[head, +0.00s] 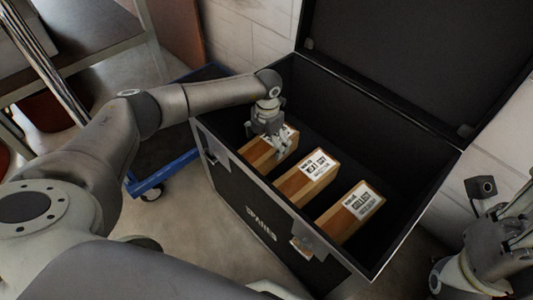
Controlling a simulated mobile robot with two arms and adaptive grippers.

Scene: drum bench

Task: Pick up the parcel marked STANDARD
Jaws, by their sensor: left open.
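Three brown parcels with white labels stand in a row inside the open black case (237,186). The left parcel (257,153) is partly covered by my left gripper, and I cannot read its label. The middle parcel (296,188) has a label that seems to read NEXT DAY. The right parcel (336,222) has a label that seems to read COLLECT. My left gripper (278,149) is open and points down at the left parcel's top; whether it touches is unclear. My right gripper (512,238) is at the lower right, outside the case, its jaw state unclear.
The case's raised lid (420,55) stands behind it, and its front wall reads SPARES. A blue wheeled frame (165,174) is left of the case. A metal bench (85,40) stands at the upper left. The case floor behind the parcels is clear.

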